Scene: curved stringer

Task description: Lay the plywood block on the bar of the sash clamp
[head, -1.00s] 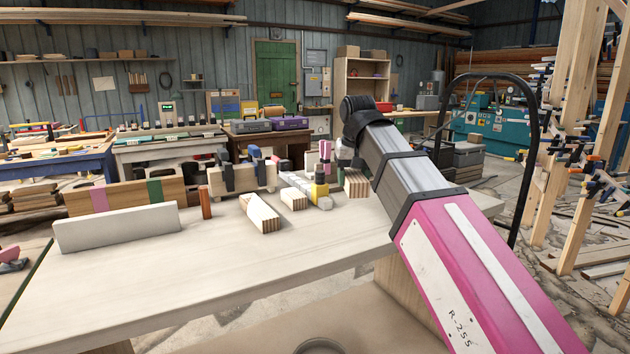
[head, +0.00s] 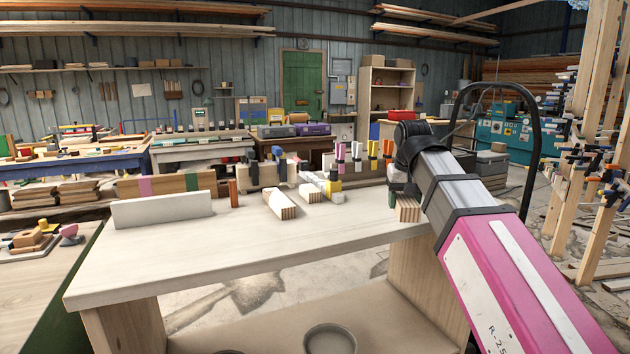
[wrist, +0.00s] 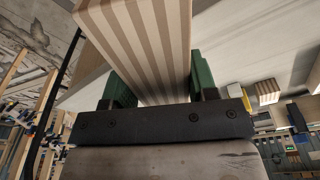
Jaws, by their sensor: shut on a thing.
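My gripper (wrist: 160,88) has green fingers and is shut on a striped plywood block (wrist: 140,35), which juts out beyond the fingertips. In the head view this block (head: 407,209) shows just left of my arm, over the right part of the pale bench; whether it touches the top I cannot tell. A pale bar with a yellow and black fitting (head: 333,186), perhaps the sash clamp, lies near the bench's back edge, left of my gripper and apart from it. Much of my gripper is hidden by my arm in the head view.
On the pale bench (head: 160,258) lie another striped block (head: 280,204), a smaller block (head: 311,193), an upright white board (head: 162,208) and a reddish-brown upright piece (head: 233,193). The front middle of the top is clear. Timber posts and clamps stand at right.

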